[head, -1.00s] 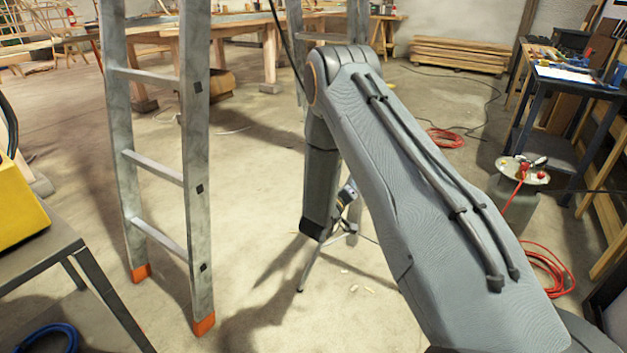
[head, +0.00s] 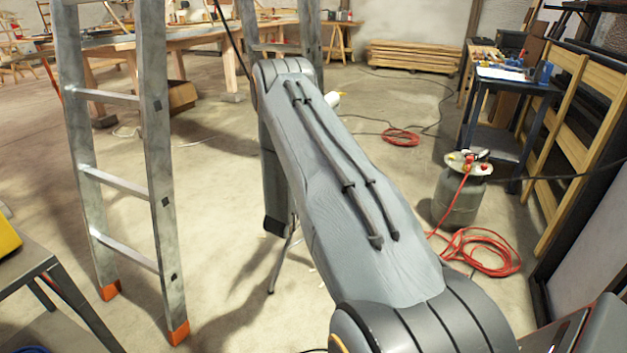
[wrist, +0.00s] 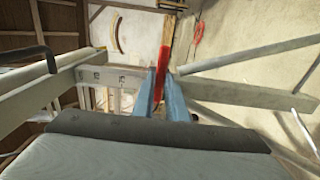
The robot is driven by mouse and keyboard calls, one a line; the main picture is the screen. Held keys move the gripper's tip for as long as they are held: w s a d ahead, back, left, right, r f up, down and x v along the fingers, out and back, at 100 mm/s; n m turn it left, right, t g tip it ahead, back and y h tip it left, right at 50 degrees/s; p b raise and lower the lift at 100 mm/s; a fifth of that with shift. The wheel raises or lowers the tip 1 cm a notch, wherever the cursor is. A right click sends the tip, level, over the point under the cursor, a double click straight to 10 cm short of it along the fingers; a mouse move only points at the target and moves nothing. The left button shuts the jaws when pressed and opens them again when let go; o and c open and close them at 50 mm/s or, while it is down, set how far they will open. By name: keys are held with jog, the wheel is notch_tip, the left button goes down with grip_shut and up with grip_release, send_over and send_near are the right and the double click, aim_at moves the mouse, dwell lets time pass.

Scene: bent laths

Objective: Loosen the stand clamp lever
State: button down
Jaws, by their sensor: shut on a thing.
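The red clamp lever (wrist: 161,62) stands out between the two blue fingers of my gripper (wrist: 162,88) in the wrist view. The gripper is shut on it. Pale metal bars, seemingly of ladder or stand, run past the fingers on both sides; I cannot tell which belong to the stand. In the head view a thin stand leg (head: 283,262) shows below my arm. My arm hides the gripper, the lever and the rest of the stand there.
A metal stepladder (head: 155,150) with orange feet stands left of my arm. A gas bottle (head: 459,195) and red hose (head: 480,255) lie to the right, near a dark tool table (head: 500,105). A grey bench (head: 40,270) is at the lower left. Open floor lies between.

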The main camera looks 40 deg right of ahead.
dwell(0.5)
jog(key=c, duration=1.8)
grip_release()
jog(key=shift+o, duration=0.2)
jog(key=v, duration=0.7)
jog(key=shift+a+p, duration=0.35)
jog(key=shift+p, duration=0.1)
jog(key=shift+s, duration=0.15)
